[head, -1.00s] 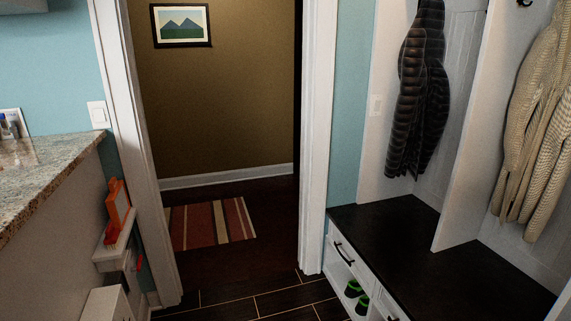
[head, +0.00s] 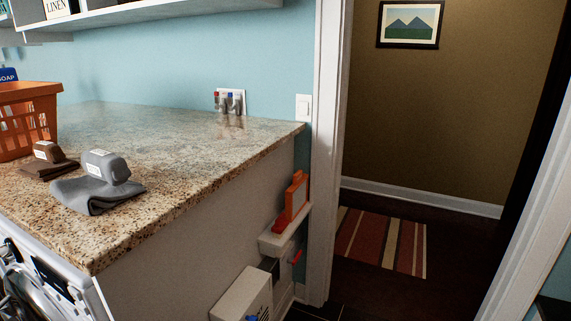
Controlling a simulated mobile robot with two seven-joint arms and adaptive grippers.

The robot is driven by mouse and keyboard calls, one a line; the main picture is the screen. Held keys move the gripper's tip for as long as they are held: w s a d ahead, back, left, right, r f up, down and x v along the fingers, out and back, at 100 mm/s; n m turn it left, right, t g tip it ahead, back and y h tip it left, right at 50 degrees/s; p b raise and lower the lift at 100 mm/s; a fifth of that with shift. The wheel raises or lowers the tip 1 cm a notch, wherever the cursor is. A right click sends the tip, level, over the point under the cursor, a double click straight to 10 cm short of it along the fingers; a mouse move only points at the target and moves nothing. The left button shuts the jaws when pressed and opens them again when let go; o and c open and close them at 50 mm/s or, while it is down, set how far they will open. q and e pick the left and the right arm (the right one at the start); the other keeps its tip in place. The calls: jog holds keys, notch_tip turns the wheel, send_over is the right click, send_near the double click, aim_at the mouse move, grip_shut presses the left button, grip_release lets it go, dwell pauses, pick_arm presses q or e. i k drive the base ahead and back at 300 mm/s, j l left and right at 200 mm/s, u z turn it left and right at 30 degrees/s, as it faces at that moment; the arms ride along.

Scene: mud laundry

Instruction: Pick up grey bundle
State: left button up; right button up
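The grey bundle (head: 97,188) is a grey folded cloth with a rolled part on top and a white label. It lies on the speckled granite counter (head: 150,215), near the front edge at the left of the head view. A similar brown bundle (head: 47,162) lies just behind and left of it. Neither of my grippers shows in the head view.
An orange laundry basket (head: 24,118) stands on the counter at the far left. A washer (head: 48,288) is below the counter. A small wall shelf (head: 284,232) and a white box (head: 243,297) are by the counter's end. The doorway with a striped rug (head: 382,240) is right.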

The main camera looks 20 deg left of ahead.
aim_at(106, 184)
jog(key=i+l+u, duration=0.15)
jog(key=u, duration=0.2)
jog(key=i+l+u, duration=0.2)
jog(key=u, duration=0.2)
jog(key=i+l+u, duration=0.15)
jog(key=u, duration=0.2)
jog(key=l, duration=0.1)
